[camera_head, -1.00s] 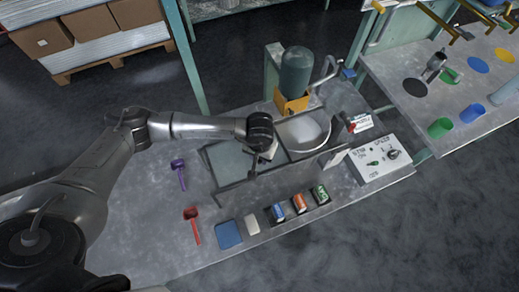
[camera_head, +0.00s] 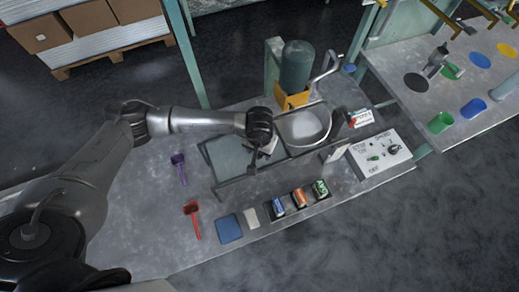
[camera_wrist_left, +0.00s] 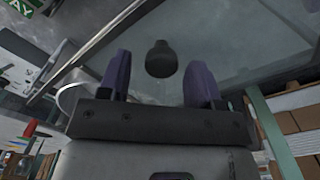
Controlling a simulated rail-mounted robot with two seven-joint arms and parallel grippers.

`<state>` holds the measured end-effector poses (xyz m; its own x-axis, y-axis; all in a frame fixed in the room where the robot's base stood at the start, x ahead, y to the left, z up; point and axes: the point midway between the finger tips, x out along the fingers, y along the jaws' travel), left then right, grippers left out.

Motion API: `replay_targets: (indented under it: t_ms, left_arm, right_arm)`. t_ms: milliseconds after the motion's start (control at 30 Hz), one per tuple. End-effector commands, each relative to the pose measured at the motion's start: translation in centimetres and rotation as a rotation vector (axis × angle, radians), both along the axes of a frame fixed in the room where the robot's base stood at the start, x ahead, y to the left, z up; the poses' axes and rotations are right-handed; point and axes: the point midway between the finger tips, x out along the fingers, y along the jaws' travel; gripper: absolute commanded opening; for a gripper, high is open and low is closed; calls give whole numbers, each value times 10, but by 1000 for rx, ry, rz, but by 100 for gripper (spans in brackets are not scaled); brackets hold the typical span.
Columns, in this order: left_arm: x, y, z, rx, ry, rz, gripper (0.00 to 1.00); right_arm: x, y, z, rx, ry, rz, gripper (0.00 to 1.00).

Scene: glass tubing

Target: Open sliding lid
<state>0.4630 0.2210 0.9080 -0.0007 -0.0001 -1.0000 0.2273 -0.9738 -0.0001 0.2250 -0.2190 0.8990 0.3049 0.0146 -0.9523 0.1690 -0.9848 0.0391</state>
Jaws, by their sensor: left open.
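The sliding lid is a clear pane (camera_head: 228,157) in a dark frame on the bench machine. It lies left of a round white bowl (camera_head: 303,128), which shows uncovered from above. In the left wrist view the pane (camera_wrist_left: 240,45) fills the upper part, with a black knob (camera_wrist_left: 161,58) on it. My left gripper (camera_head: 262,150) is over the lid's right part. In the left wrist view its purple fingers (camera_wrist_left: 159,80) are apart, one on each side of the knob, with visible gaps. Whether the fingertips reach the knob's depth is unclear. My right gripper is not in view.
A dark green cylinder (camera_head: 296,65) on a yellow holder stands behind the bowl. A control panel (camera_head: 383,155) is to the right. Several small containers (camera_head: 298,198), a blue pad (camera_head: 229,229), a red tool (camera_head: 192,212) and a purple tool (camera_head: 179,165) lie on the bench.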

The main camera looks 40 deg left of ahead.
Motion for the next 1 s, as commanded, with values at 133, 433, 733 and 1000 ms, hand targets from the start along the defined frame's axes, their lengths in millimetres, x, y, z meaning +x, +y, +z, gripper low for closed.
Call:
replay_targets:
  t_ms: [133, 433, 733, 1000]
  left_arm:
    - [1, 0, 19, -1, -4, 0, 58]
    - [1, 0, 79, 0, -5, -1, 58]
    - [0, 0, 122, 0, -2, 0, 58]
    - [0, 0, 135, 0, -1, 0, 58]
  right_arm:
    - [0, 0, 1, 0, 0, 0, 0]
    - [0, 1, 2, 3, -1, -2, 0]
    - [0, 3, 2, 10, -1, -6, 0]
    - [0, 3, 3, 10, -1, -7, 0]
